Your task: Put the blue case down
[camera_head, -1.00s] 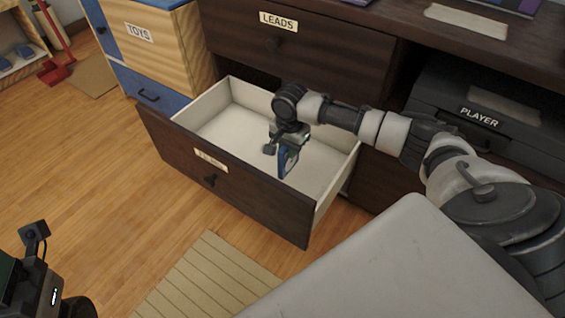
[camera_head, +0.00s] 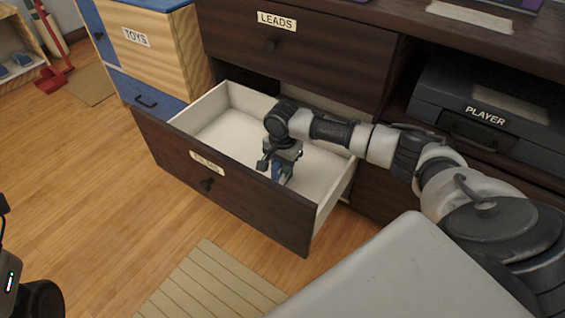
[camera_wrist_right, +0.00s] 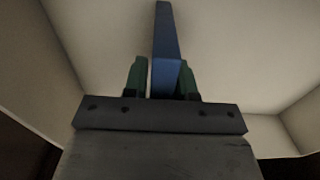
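The blue case (camera_head: 277,172) is thin and stands on edge in my right gripper (camera_head: 279,168), inside the open drawer (camera_head: 225,124). In the right wrist view the case (camera_wrist_right: 166,50) sits between the two green fingers of the right gripper (camera_wrist_right: 163,78), which are close on both sides of it. The drawer floor shows beyond the case. I cannot tell whether the case touches the floor. Only part of my left arm shows at the lower left of the head view; its gripper fingers are not seen.
The drawer has white inner walls and a dark front with a label. Above it is a closed drawer marked LEADS (camera_head: 277,22). A black case marked PLAYER (camera_head: 487,116) is on the right shelf. A TOYS cabinet (camera_head: 137,37) stands left. A striped mat (camera_head: 211,284) lies in front.

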